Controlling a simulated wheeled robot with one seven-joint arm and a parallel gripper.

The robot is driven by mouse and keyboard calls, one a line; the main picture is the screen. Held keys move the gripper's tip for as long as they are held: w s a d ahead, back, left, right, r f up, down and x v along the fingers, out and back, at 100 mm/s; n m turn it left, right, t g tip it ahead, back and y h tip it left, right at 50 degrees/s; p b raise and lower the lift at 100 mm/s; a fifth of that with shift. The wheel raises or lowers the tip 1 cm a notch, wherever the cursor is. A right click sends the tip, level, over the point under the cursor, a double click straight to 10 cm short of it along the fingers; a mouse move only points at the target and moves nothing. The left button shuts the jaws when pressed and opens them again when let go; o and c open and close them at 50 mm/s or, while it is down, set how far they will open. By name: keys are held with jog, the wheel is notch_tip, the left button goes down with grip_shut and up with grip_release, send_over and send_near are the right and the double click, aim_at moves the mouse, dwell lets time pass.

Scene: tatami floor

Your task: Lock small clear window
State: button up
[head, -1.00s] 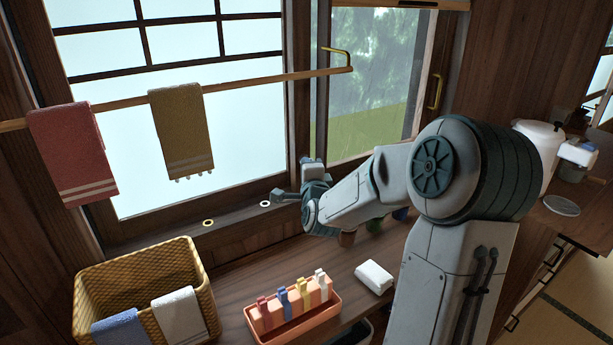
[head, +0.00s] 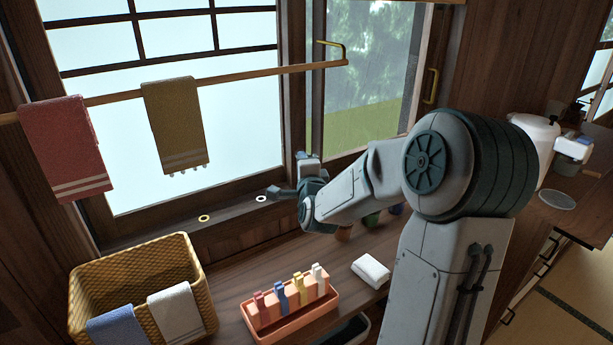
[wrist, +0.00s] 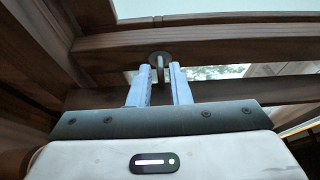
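The small clear window (head: 365,75) is the right-hand pane in the head view, with greenery behind it and a brass handle at its right side. In the wrist view a round dark lock plate with an upright tab (wrist: 160,64) sits on the wooden window frame (wrist: 225,48). My gripper (wrist: 160,72) has two pale blue fingers, standing apart on either side of the tab. A gap seems to show on each side; contact cannot be made out. In the head view my gripper (head: 303,156) is small at the foot of the post between the panes, and the lock cannot be made out there.
A wooden rail (head: 235,75) with a red towel (head: 65,150) and an olive towel (head: 175,123) crosses the frosted window. A wicker basket (head: 85,275), an orange tray (head: 300,327) with clips and a folded white cloth (head: 371,271) are on the counter below.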

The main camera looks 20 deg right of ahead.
jog(key=s+a+b, duration=0.2)
jog(key=s+b, duration=0.2)
jog(key=s, duration=0.9)
jog(key=shift+a, duration=0.35)
